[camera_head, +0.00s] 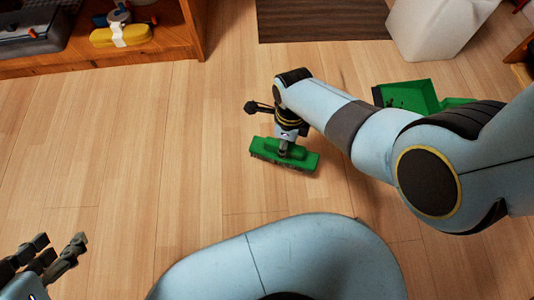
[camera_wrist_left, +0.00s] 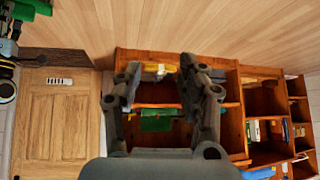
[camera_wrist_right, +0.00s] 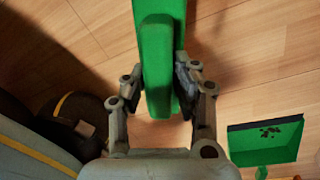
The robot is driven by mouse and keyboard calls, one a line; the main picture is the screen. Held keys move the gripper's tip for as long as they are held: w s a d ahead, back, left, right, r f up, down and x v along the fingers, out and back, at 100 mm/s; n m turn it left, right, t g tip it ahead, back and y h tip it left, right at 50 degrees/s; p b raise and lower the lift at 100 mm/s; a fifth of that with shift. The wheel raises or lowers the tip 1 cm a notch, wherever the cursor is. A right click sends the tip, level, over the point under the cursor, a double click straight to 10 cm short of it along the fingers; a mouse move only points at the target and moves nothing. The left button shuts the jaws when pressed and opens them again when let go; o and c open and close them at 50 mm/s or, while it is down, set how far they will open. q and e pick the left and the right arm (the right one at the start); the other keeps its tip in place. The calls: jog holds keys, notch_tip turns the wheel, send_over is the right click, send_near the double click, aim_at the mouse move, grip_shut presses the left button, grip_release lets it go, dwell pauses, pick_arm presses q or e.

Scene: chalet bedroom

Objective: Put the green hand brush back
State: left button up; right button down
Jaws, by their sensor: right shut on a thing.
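The green hand brush (camera_head: 284,154) is in the middle of the head view, its dark bristles facing down. My right gripper (camera_head: 284,142) is shut on its green handle, which shows between the fingers in the right wrist view (camera_wrist_right: 157,65). Whether the bristles touch the floor I cannot tell. A green dustpan (camera_head: 408,96) lies on the floor to the right, partly hidden behind my right arm. Dark bits lie in the dustpan in the right wrist view (camera_wrist_right: 265,140). My left gripper (camera_head: 60,250) is open and empty at the lower left.
A wooden shelf (camera_head: 150,60) stands at the upper left, holding a yellow case (camera_head: 122,36) and a dark toolbox (camera_head: 35,30). A dark mat (camera_head: 320,22) and a white bin (camera_head: 440,25) are at the back. The floor at left is clear.

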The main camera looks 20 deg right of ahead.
aim_at(267, 151)
jog(key=shift+w+a+f+b, duration=0.25)
jog(key=shift+a+f+b, duration=0.1)
jog(key=shift+a+f, duration=0.1)
jog(key=shift+w+a+f+b, duration=0.2)
jog(key=shift+a+f+b, duration=0.1)
jog(key=shift+a+f, duration=0.15)
jog(key=shift+w+a+f+b, duration=0.35)
jog(key=shift+a+b, duration=0.15)
jog(key=shift+a, duration=0.05)
jog(key=shift+w+a+f+b, duration=0.35)
jog(key=shift+a+b, duration=0.15)
jog(key=shift+a, duration=0.05)
jog(key=shift+w, duration=0.1)
jog(key=shift+f, duration=0.1)
jog(key=shift+f+b, duration=0.8)
jog(key=shift+f, duration=0.1)
jog(key=shift+f+b, duration=0.65)
jog(key=shift+f, duration=0.15)
pick_arm(q)
jog(key=w+d+r+m+t+h, duration=0.1)
jog(key=w+r+t, duration=0.4)
jog(key=r+t, duration=0.2)
jog(key=w+d+r+m+t+h, duration=0.1)
jog(key=w+d+r+t+h, duration=0.1)
jog(key=w+r+t, duration=0.2)
notch_tip(267, 151, up, 8)
jog(key=t, duration=0.3)
jog(key=shift+w+m+t, duration=0.3)
jog(key=shift+w+t, duration=0.1)
jog(key=shift+r, duration=0.1)
